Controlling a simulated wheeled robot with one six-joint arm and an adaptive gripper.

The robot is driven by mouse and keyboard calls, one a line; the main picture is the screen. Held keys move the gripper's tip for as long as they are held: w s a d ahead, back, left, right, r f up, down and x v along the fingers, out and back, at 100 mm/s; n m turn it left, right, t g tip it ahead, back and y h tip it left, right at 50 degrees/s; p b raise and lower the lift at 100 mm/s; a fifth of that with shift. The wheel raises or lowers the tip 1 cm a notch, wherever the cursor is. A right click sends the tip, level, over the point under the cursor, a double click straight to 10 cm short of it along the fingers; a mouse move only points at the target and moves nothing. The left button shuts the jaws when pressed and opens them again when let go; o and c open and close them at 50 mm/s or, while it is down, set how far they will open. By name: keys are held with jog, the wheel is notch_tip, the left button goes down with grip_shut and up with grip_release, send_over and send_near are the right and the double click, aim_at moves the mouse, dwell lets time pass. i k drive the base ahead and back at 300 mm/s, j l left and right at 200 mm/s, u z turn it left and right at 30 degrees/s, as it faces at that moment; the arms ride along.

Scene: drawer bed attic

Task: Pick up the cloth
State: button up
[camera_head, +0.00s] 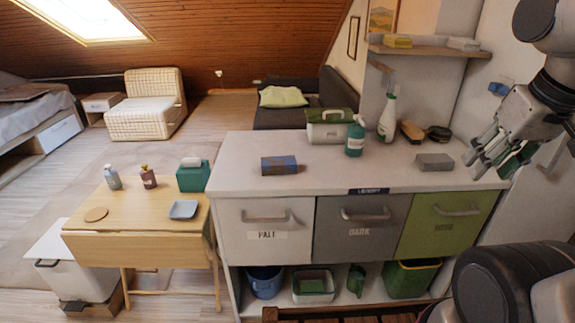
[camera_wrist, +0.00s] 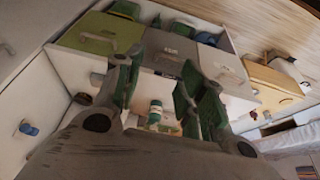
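I cannot tell for certain which thing is the cloth. A flat grey block-like piece (camera_head: 435,162), perhaps a folded cloth, lies on the right part of the white counter (camera_head: 345,178). A blue and brown block-like piece (camera_head: 279,166) lies on the counter's left part. My gripper (camera_head: 488,163) is in the air at the right, to the right of the grey piece and apart from it. In the wrist view my gripper (camera_wrist: 163,62) has its green-padded fingers spread, with nothing held between them.
A green-lidded box (camera_head: 331,127), a teal bottle (camera_head: 355,137), a spray bottle (camera_head: 387,117) and brushes (camera_head: 424,132) stand along the counter's back. A shelf (camera_head: 425,49) hangs above. A wooden table (camera_head: 135,222) stands left. The counter's front middle is clear.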

aim_at(278, 165)
jog(key=i+j, duration=0.2)
jog(key=j, duration=0.15)
jog(key=i+j, duration=0.2)
jog(key=j, duration=0.15)
jog(key=i+j, duration=0.25)
